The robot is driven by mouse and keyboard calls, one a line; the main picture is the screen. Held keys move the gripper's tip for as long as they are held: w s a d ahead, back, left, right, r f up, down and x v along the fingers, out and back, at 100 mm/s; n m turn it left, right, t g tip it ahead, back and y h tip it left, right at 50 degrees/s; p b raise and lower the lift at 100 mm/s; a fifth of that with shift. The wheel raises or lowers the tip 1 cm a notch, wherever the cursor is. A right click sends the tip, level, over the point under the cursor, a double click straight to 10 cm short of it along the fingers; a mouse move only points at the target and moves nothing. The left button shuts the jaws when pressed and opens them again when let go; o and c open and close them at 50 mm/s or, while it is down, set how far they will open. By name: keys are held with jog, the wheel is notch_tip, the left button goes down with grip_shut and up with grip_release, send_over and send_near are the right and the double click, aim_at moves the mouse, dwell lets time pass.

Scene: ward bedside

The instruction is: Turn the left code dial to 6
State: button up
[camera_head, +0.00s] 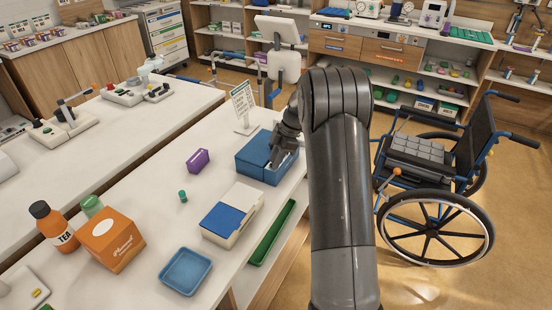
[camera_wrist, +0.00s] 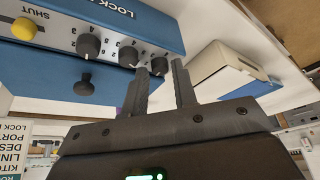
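A blue lock box (camera_head: 252,160) stands on the white counter in the head view, partly behind my gripper (camera_head: 280,157). In the wrist view the blue box (camera_wrist: 120,25) shows a pale panel with a row of three dark dials: one dial (camera_wrist: 88,45), a middle dial (camera_wrist: 128,56) and an end dial (camera_wrist: 159,66). My gripper (camera_wrist: 160,75) has its two fingers apart, with the end dial showing between the fingertips. I cannot tell whether they touch it. Small numbers ring the dials; the dial settings are too small to read. A yellow knob (camera_wrist: 24,28) sits beside "SHUT".
A white-and-blue box (camera_head: 232,215) stands close by on the counter, with a green tray (camera_head: 272,232) along the edge. A purple box (camera_head: 198,161), orange carton (camera_head: 111,240) and blue tray (camera_head: 186,271) lie left. A sign (camera_head: 243,98) stands behind. A wheelchair (camera_head: 435,200) is right.

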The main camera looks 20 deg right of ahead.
grip_shut()
